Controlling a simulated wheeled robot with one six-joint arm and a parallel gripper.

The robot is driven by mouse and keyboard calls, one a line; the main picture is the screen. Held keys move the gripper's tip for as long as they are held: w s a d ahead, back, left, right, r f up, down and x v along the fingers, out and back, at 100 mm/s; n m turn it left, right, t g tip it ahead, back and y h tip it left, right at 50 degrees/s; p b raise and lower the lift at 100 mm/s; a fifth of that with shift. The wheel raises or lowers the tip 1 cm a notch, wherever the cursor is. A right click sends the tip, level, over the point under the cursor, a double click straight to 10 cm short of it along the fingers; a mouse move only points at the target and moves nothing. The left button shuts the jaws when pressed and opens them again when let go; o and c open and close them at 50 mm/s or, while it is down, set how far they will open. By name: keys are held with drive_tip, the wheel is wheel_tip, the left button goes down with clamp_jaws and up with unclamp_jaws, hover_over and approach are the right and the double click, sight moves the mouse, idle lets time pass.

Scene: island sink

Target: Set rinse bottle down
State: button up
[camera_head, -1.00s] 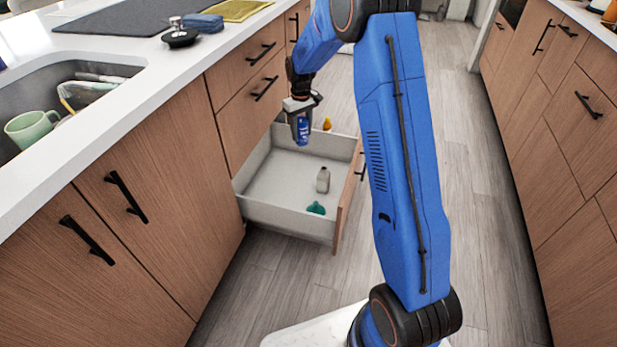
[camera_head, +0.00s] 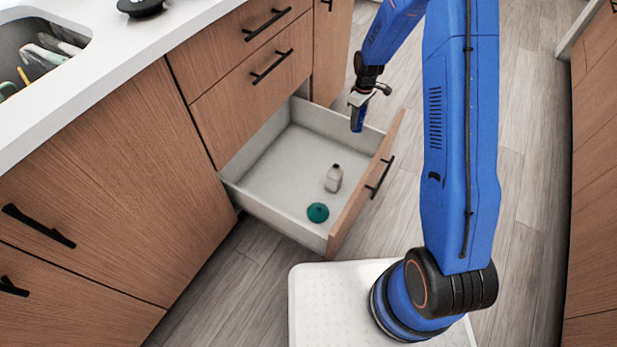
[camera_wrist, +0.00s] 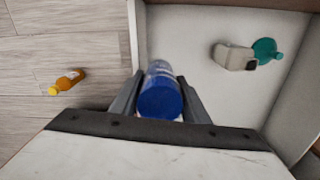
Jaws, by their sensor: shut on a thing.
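My gripper (camera_head: 361,98) is shut on a blue bottle (camera_head: 358,118), held near the drawer's far side wall and toward its front panel. In the wrist view the bottle's blue cap (camera_wrist: 160,98) shows between the two fingers (camera_wrist: 160,100). The bottle appears over the wall or just inside it; its exact height is unclear. The open drawer (camera_head: 268,172) is pale inside with a wooden front. A teal round object (camera_head: 318,212) lies nearby, also in the wrist view (camera_wrist: 265,51).
An orange bottle (camera_wrist: 70,80) lies on the floor outside the drawer. The left half of the drawer floor is clear. A white counter (camera_head: 130,65) with a sink (camera_head: 30,25) stands at left. Cabinets (camera_head: 595,190) line the right, with open floor between.

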drive_tip(key=s+f+n, duration=0.1)
drive_tip(key=f, duration=0.4)
drive_tip(key=s+a+f+n, duration=0.1)
drive_tip(key=s+f, duration=0.1)
drive_tip(key=f, duration=0.4)
drive_tip(key=s+a+f+n, duration=0.1)
drive_tip(key=s+f, duration=0.1)
drive_tip(key=f, duration=0.4)
drive_tip(key=shift+a+f, duration=0.1)
drive_tip(key=o, duration=1.3)
drive_tip(key=shift+f, duration=0.1)
drive_tip(key=shift+c, duration=0.2)
